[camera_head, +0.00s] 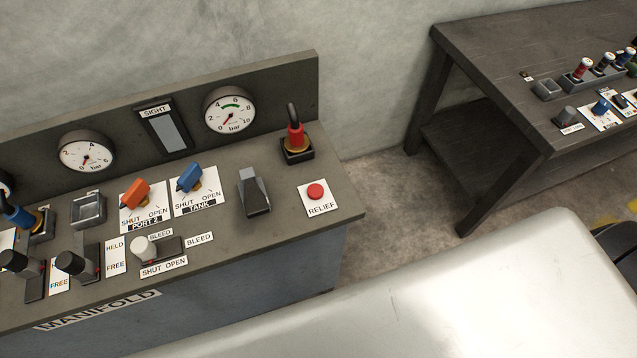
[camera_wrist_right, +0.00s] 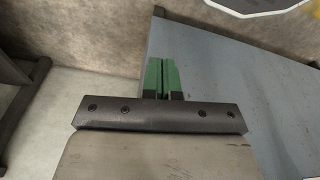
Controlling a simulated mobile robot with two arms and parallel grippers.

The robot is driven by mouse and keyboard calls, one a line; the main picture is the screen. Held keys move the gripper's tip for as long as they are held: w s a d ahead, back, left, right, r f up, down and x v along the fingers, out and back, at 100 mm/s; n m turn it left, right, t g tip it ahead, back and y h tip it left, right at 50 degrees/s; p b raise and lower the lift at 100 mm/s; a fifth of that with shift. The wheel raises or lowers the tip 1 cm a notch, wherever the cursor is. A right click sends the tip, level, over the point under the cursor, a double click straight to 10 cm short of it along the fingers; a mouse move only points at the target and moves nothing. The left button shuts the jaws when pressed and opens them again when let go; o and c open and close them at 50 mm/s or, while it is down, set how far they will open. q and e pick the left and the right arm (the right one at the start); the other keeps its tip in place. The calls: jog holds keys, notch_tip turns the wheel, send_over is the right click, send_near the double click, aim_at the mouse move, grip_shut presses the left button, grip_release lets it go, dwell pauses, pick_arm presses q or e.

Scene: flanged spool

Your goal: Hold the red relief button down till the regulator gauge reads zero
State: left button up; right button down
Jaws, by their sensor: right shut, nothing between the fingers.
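The red relief button (camera_head: 316,191) stands on a white plate labelled RELIEF at the right end of the manifold bench top, with nothing touching it. I cannot tell which is the regulator gauge. My right gripper (camera_wrist_right: 161,62) shows only in the right wrist view, its green fingers shut and empty. The button is not recognisable there. My left gripper is in neither view.
Beside the button are a black rocker pedal (camera_head: 254,193) and a red-handled valve (camera_head: 295,140). Orange (camera_head: 135,193) and blue (camera_head: 190,178) handles stand further left. A dark table (camera_head: 510,50) with several small parts stands at right, with open floor between.

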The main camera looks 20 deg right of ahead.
jog(key=w+a+r+t+b, duration=0.1)
jog(key=w+r, duration=0.2)
jog(key=r, duration=0.7)
jog(key=w+r+b, duration=0.1)
jog(key=w+r, duration=0.3)
jog(key=r, duration=0.7)
jog(key=w+a+r+n+y, duration=0.1)
jog(key=w+a+r+n, duration=0.2)
jog(key=r, duration=0.1)
jog(key=w+a+r+n+y, duration=0.2)
jog(key=w+a+r+n, duration=0.1)
jog(key=w+r, duration=0.1)
jog(key=w+a+r+n+y, duration=0.1)
jog(key=w+a+r+n, duration=0.2)
jog(key=r, duration=0.1)
jog(key=shift+w+a+r+y, duration=0.15)
jog(key=shift+w+a+y, duration=0.15)
jog(key=shift+w, duration=0.05)
jog(key=w+d+r+n+g, duration=0.1)
jog(key=w+d+r+n, duration=0.2)
jog(key=r, duration=0.2)
jog(key=w+d+r+n+g+h, duration=0.1)
jog(key=w+d+r+n+g, duration=0.1)
jog(key=r, duration=0.4)
jog(key=shift+w+d+n, duration=0.6)
jog(key=shift+w+n, duration=0.5)
jog(key=shift+f, duration=0.1)
